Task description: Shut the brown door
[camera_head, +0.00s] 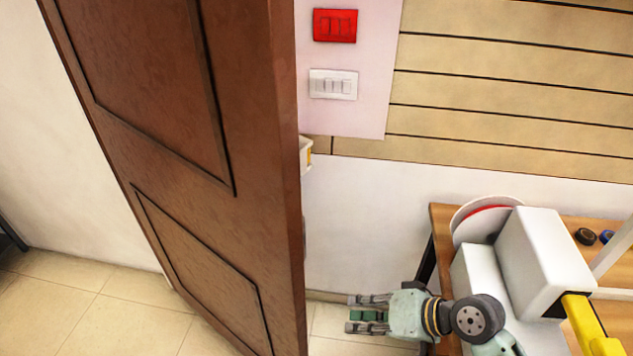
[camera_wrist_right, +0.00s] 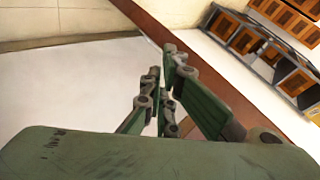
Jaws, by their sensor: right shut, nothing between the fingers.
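The brown door (camera_head: 185,160) stands open in the left half of the head view, with its panelled face toward the left and its narrow edge toward me. My right gripper (camera_head: 352,315) is to the right of the door's lower edge, apart from it in the picture, fingers pointing left. It is shut and empty. In the right wrist view its green fingers (camera_wrist_right: 165,85) are close together, and a brown band, likely the door's edge (camera_wrist_right: 235,85), runs diagonally beyond them. My left gripper is not in view. No door handle shows clearly.
A wooden table (camera_head: 440,218) stands at the right behind my arm, with a round white and red object (camera_head: 480,214) on it. Red (camera_head: 335,25) and white (camera_head: 333,84) switch plates are on the wall. Tiled floor (camera_head: 90,315) is clear left of the door.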

